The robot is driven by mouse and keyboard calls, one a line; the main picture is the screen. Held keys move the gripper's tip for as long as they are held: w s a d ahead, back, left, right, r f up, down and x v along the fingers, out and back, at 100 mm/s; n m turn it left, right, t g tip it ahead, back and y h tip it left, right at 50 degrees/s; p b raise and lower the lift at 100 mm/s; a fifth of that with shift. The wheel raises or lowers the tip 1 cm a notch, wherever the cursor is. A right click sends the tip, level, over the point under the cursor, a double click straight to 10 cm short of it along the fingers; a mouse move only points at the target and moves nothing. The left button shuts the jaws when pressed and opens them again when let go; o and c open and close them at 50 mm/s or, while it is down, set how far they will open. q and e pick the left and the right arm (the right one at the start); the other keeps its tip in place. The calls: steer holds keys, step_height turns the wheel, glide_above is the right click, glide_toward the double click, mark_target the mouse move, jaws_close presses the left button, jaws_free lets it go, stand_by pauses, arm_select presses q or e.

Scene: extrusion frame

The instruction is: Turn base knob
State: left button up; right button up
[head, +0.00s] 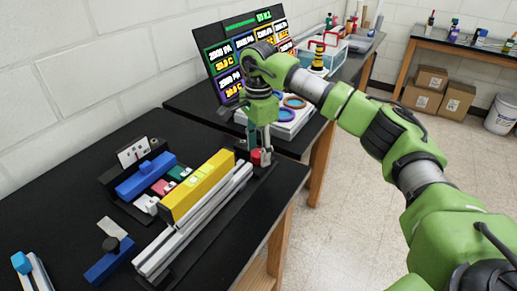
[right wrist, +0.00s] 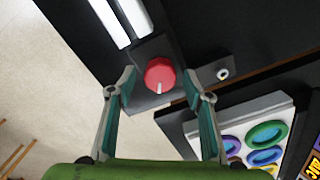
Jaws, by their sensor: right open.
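The base knob is a red round knob with a pale pointer mark, on a dark plate at the end of the extrusion frame. It shows in the head view (head: 260,157) and in the right wrist view (right wrist: 160,75). My right gripper (head: 257,145) points down at the knob and is open. In the right wrist view, the fingers (right wrist: 162,88) stand apart on either side of the knob, with gaps between them and it. I cannot tell how far down they reach around it. My left gripper is not in view.
The pale extrusion rails (head: 193,222) and a yellow block (head: 197,186) lie left of the knob on the black table (head: 70,190). A white tray with coloured rings (head: 292,122) stands on the table behind. A display panel (head: 243,50) rises behind my arm.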

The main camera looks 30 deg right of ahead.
steer(key=shift+f, duration=0.3)
steer(key=c, duration=1.1)
